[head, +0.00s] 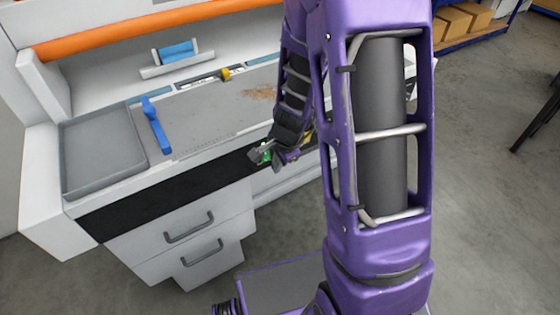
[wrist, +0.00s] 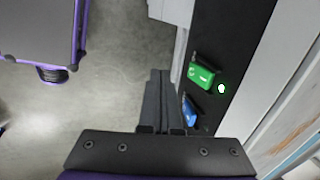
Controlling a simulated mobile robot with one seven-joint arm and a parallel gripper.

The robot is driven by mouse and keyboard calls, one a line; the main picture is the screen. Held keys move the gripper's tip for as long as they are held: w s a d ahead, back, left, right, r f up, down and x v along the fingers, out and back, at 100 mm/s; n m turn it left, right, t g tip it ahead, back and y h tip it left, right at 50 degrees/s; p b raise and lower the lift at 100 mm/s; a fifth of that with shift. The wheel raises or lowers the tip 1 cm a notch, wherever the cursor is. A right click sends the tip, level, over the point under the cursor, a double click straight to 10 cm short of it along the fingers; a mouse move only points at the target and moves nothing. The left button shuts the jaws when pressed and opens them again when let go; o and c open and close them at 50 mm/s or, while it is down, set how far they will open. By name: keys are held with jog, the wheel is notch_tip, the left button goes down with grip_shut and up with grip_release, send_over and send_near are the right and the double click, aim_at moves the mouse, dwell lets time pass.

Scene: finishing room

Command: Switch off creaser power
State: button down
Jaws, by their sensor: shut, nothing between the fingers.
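The creaser is a white machine (head: 40,180) with a black front panel (head: 150,190). In the wrist view the panel (wrist: 225,45) carries a green switch (wrist: 201,74), a blue switch (wrist: 189,110) and a small lit green lamp (wrist: 221,89). I cannot read any labels. My gripper (head: 254,156) is at the right part of the panel in the head view, with a bit of green beside it. In the wrist view my gripper (wrist: 160,73) is shut and empty, left of both switches. I cannot tell whether it touches the panel.
On the machine's top lie a grey tray (head: 70,160), a blue handle-like piece (head: 156,125) and a yellow knob (head: 226,73). An orange roller (head: 140,32) runs along the back. Drawers (head: 190,225) are below the panel. Shelving with boxes (head: 452,22) stands at the far right.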

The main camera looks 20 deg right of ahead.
aim_at(269, 156)
jog(key=shift+w+a+f+p, duration=0.1)
jog(key=shift+w+a+p, duration=0.15)
jog(key=shift+w, duration=0.7)
jog(key=shift+w+a+f+p, duration=0.1)
jog(key=shift+w+a, duration=0.15)
jog(key=shift+w, duration=0.65)
jog(key=shift+w+f, duration=0.25)
jog(key=shift+w, duration=0.05)
jog(key=shift+r, duration=0.1)
jog(key=shift+r+p, duration=0.65)
jog(key=shift+r, duration=0.2)
